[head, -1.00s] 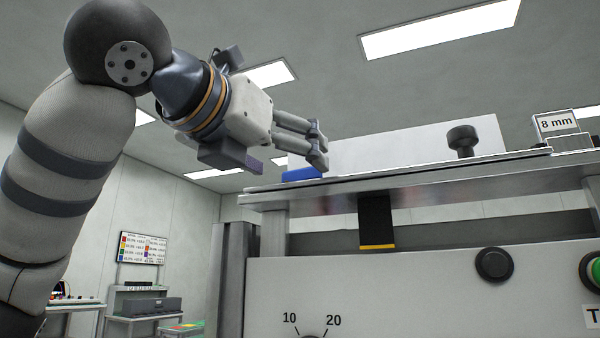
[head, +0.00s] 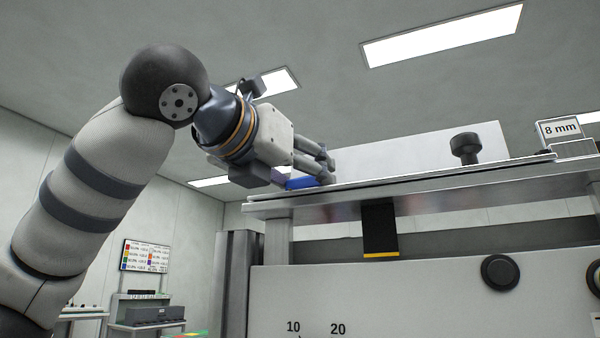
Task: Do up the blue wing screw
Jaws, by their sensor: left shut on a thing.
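The blue wing screw (head: 301,183) shows as a low blue shape at the left end of the raised metal table (head: 400,194). It is seen from below and at a low angle, and its wings cannot be made out. My left gripper (head: 325,163) reaches in from the upper left, its fingers down at the blue part and shut on it. The fingers and the gripper body hide part of it, so the exact contact is hard to see. My right gripper is not in view.
A pale upright plate (head: 400,152) stands along the table top. A black knob (head: 465,148) and an "8 mm" sign (head: 560,129) are farther right. Below are a black strap (head: 379,228) and a grey panel with a black button (head: 499,272).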

